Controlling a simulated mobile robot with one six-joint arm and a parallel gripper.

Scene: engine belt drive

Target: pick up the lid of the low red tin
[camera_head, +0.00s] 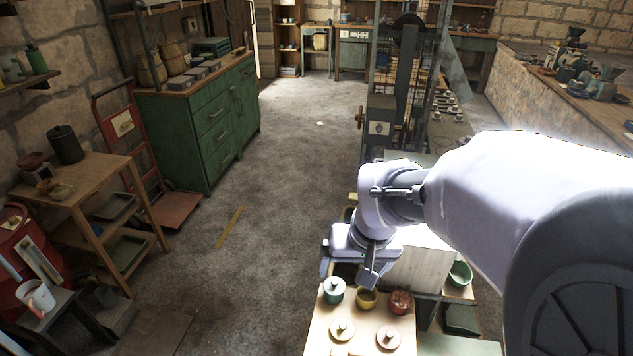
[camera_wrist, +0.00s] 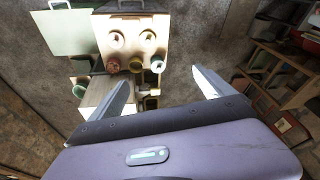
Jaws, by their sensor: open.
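The low red tin (camera_head: 400,302) stands at the right end of a row of tins on a pale board, its top uncovered with something dark inside. It also shows in the wrist view (camera_wrist: 113,65). A pale pinkish lid with a knob (camera_head: 388,338) lies flat on the board in front of it, and shows in the wrist view (camera_wrist: 116,40). A pale yellow lid (camera_head: 342,330) lies to its left. My gripper (camera_head: 348,270) is open and empty, above and behind the tins, apart from both lids. Its two fingers are spread in the wrist view (camera_wrist: 161,77).
A yellow tin (camera_head: 367,299) and a green tin with a pale top (camera_head: 334,290) stand beside the red tin. A green bowl (camera_head: 460,274) sits to the right.

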